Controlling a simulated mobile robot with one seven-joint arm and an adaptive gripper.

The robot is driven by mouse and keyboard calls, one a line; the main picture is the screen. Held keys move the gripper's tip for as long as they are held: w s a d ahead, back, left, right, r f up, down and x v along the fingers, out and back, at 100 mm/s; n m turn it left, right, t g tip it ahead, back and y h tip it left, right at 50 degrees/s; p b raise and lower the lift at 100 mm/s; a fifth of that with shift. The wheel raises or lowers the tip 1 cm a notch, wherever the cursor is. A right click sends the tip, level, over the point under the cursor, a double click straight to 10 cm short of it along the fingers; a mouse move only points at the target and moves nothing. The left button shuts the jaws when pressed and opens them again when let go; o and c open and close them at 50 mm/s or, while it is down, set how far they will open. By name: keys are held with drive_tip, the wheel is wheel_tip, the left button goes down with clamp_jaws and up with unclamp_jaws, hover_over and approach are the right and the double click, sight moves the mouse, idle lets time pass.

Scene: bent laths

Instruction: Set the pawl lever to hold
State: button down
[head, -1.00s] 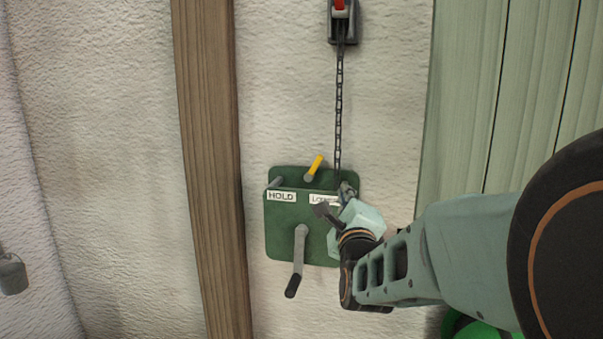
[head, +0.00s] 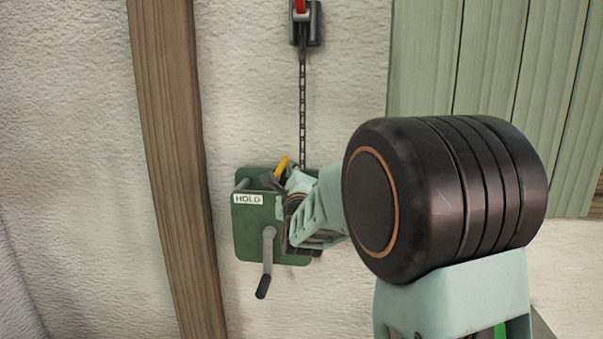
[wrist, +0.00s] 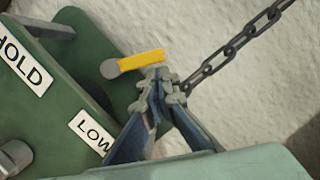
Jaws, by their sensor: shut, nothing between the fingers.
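The pawl lever has a yellow grip (head: 281,166) and stands at the top of the green winch plate (head: 247,224), leaning to the LOWER side. In the wrist view the yellow grip (wrist: 140,61) points away from its grey round end. The HOLD label (head: 248,199) is at the plate's upper left. The LOWER label (wrist: 93,131) shows in part in the wrist view and is hidden by my arm in the head view. My gripper (wrist: 160,82) is shut and empty, its tips right beside the yellow grip on the chain side. I cannot tell whether they touch it.
A chain (head: 303,110) runs up the wall from the winch to a dark bracket (head: 315,25). A crank (head: 268,245) hangs at the plate's front. A grey peg (head: 242,184) sticks out above HOLD. A wooden post (head: 170,150) stands left of the winch.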

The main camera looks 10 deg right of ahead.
sight(283, 160)
drive_tip(key=shift+w+a+r+n+b, duration=0.1)
drive_tip(key=shift+a+r+n+b, duration=0.2)
drive_tip(key=shift+n+b, duration=0.3)
idle(0.5)
drive_tip(key=n, duration=0.1)
drive_tip(key=a+r+n, duration=0.1)
drive_tip(key=shift+w+n+g+y+b, duration=0.15)
drive_tip(key=shift+n+g+y+b, duration=0.15)
drive_tip(key=shift+n+y, duration=0.1)
drive_tip(key=shift+w+a+r+n+g+p, duration=0.15)
drive_tip(key=shift+a+r+n+g+p, duration=0.2)
drive_tip(key=shift+n, duration=0.55)
drive_tip(key=shift+w+a+r+n+g+p, duration=0.15)
drive_tip(key=shift+a+n+p, duration=0.15)
drive_tip(key=shift+n+p, duration=0.25)
drive_tip(key=shift+w+a+n+g+p, duration=0.1)
drive_tip(key=shift+a+n+p, duration=0.2)
drive_tip(key=shift+n, duration=0.35)
